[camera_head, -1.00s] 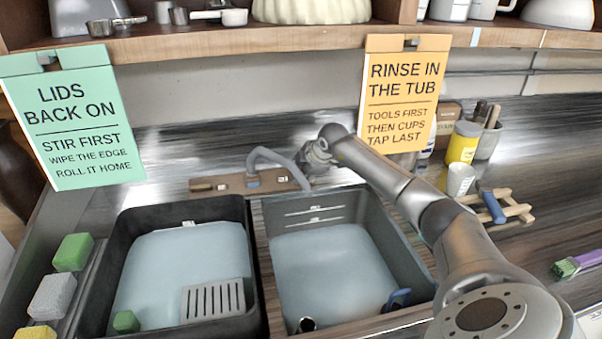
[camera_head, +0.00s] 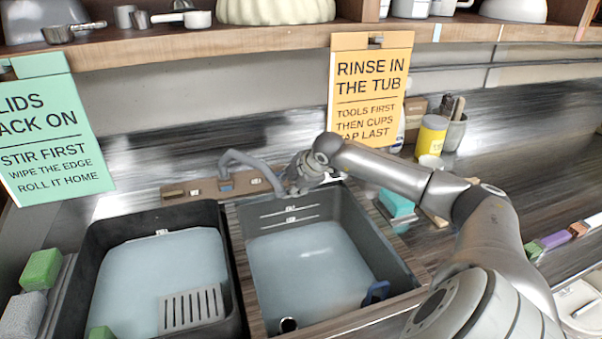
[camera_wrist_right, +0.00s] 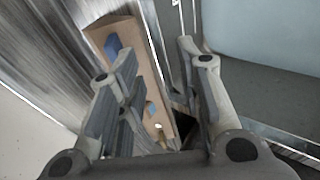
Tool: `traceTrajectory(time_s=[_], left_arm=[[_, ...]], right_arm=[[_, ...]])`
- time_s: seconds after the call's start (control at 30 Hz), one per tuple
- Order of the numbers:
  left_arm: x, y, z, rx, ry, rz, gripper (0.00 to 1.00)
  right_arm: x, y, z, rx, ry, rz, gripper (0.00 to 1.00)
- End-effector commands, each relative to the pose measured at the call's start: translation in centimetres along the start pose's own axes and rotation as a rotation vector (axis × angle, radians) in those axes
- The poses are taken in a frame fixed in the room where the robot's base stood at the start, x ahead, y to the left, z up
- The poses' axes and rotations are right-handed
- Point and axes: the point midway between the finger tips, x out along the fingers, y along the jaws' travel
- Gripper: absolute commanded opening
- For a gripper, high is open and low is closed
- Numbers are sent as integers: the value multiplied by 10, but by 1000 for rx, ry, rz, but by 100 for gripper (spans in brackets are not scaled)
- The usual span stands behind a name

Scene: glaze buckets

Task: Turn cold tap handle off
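Small pale fittings and a blue part (camera_head: 226,182) show on the block; I cannot tell which is the cold tap handle. My right gripper (camera_head: 284,185) is at the block's right end, by the back edge of the right basin. In the right wrist view, its two fingers (camera_wrist_right: 157,55) are spread apart with the wooden block (camera_wrist_right: 128,40) seen beyond and between them. Blue patches (camera_wrist_right: 112,46) show on the block. Nothing is visibly gripped. My left gripper is out of view.
Two water-filled basins, a black one (camera_head: 91,240) and a grey one (camera_head: 385,235), lie in front. A hanging orange sign (camera_head: 371,85) and a green sign (camera_head: 45,130) flank the tap. A yellow container (camera_head: 431,135) and a teal sponge (camera_head: 397,203) stand to the right. A shelf runs above.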

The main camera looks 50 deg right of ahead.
Motion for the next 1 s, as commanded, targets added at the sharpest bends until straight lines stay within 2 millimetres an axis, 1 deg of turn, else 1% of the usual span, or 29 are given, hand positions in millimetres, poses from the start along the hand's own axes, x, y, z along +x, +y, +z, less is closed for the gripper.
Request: traceTrajectory(time_s=[0.03,0.17,0.33,0.47,1.0], left_arm=[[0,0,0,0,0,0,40],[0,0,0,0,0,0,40],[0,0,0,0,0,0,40],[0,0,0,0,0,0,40],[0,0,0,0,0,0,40]], right_arm=[[-3,-6,4,-2,-6,-3,33],[-12,-16,5,-6,-4,-4,33],[-19,-24,11,0,-7,-1,33],[-23,-28,11,-1,-5,-1,33],[-26,-32,9,0,1,0,33]])
